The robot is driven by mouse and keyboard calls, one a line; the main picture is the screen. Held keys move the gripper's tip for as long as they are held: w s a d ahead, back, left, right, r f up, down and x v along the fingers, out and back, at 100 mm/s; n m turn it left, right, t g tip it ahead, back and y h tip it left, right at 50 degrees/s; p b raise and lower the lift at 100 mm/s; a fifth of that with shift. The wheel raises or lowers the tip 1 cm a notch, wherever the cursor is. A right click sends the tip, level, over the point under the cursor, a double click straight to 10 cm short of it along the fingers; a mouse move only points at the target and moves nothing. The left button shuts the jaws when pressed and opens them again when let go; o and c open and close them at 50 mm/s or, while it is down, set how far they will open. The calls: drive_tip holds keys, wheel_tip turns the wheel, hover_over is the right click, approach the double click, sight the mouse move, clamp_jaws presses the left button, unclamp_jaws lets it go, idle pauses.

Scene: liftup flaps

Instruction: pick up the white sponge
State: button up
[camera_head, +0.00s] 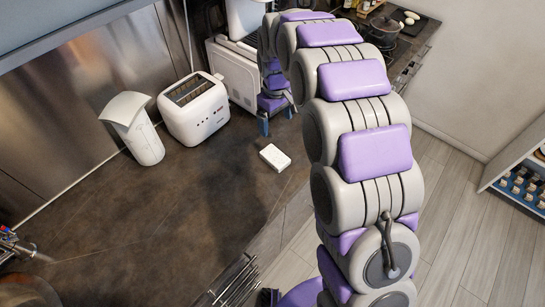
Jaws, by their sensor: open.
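The white sponge (275,157) is a small white block lying flat on the dark countertop, near its front edge. My gripper (277,121) hangs pointing down just behind the sponge in this view, with its two blue fingertips spread apart. The fingers are open and nothing shows between them. The gripper and the sponge appear apart, with the whole top of the sponge in view. I cannot tell exactly how high the fingertips are above the counter.
A white toaster (194,107) and a white pitcher-like container (134,127) stand left of the sponge by the metal backsplash. A white appliance (232,72) stands close behind my gripper. The dark counter (170,225) is clear in front. A pot (385,27) stands farther back.

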drive_tip(key=b, duration=0.3)
hover_over(274, 155)
drive_tip(key=f, duration=1.2)
drive_tip(key=shift+s, duration=0.2)
drive_tip(key=shift+d+f, duration=0.35)
drive_tip(key=shift+d, duration=0.1)
drive_tip(key=f, duration=0.1)
drive_tip(key=f+b, duration=0.1)
drive_tip(key=f, duration=0.2)
drive_tip(key=shift+w+a+f+b, duration=0.2)
drive_tip(key=shift+a+b, duration=0.05)
drive_tip(key=shift+b, duration=0.1)
drive_tip(key=shift+a+f, duration=0.15)
drive_tip(key=shift+a, duration=0.15)
drive_tip(key=shift+d, duration=0.4)
drive_tip(key=c, duration=0.6)
drive_tip(key=shift+a, duration=0.25)
drive_tip(key=c, duration=0.5)
